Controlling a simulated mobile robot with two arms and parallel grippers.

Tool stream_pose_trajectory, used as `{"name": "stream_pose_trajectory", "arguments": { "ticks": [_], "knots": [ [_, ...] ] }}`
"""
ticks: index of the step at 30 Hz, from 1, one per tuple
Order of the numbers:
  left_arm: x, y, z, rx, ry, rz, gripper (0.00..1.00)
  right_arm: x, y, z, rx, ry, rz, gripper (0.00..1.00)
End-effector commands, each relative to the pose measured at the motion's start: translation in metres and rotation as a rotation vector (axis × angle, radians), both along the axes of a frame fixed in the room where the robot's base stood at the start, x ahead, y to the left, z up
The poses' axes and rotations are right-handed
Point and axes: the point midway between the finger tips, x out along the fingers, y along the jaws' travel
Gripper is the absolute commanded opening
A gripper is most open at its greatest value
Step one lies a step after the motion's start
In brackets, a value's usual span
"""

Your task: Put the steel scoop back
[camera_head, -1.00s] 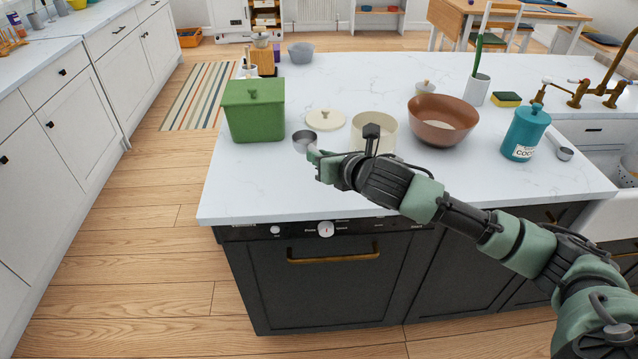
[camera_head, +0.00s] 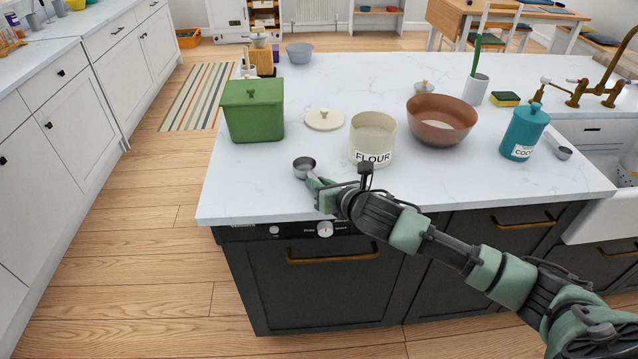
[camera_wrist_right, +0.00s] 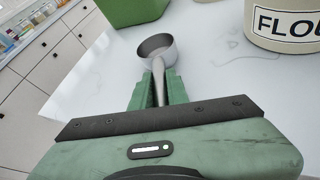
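The steel scoop (camera_head: 304,166) is a small grey cup with a handle, near the front left of the white island counter. My right gripper (camera_head: 318,182) is shut on its handle; in the right wrist view the scoop (camera_wrist_right: 157,48) points away from the gripper (camera_wrist_right: 159,90), its handle between the fingers. I cannot tell whether the scoop touches the counter. The cream flour canister (camera_head: 373,140) stands open behind and right of the gripper, and its cream lid (camera_head: 324,120) lies on the counter behind it. My left gripper is not in view.
A green lidded canister (camera_head: 252,110) stands at the left. A brown bowl (camera_head: 441,121) and a teal cocoa canister (camera_head: 524,133) stand to the right, with another small scoop (camera_head: 564,153) beside the cocoa canister. The counter's front edge is close to my right arm.

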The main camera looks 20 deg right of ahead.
Motion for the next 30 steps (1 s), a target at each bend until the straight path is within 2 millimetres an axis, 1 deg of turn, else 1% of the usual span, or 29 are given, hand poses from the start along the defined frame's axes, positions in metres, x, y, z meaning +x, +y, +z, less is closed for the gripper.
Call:
{"name": "stream_pose_trajectory", "arguments": {
  "ticks": [1,2,3,11,14,17,20,27,30],
  "knots": [
    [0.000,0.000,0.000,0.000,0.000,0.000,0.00,0.000,0.000,0.000,0.000,0.000,0.000,0.27],
    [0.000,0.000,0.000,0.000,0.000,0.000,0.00,0.000,0.000,0.000,0.000,0.000,0.000,0.35],
    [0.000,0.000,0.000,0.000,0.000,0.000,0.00,0.000,0.000,0.000,0.000,0.000,0.000,0.37],
    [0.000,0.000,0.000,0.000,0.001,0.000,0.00,0.000,0.000,0.000,0.000,0.000,-0.001,0.37],
    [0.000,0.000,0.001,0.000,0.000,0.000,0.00,-0.001,-0.001,0.004,-0.001,0.000,-0.001,0.37],
    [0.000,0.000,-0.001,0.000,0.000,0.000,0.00,-0.011,-0.003,0.007,-0.004,0.000,-0.001,0.37],
    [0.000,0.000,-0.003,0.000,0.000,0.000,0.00,-0.028,-0.006,0.013,-0.005,0.000,0.001,0.37],
    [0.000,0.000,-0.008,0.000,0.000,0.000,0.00,-0.076,-0.016,0.032,-0.005,0.002,0.000,0.37],
    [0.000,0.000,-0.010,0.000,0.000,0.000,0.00,-0.091,-0.018,0.039,-0.004,0.000,0.001,0.37]
  ]
}}
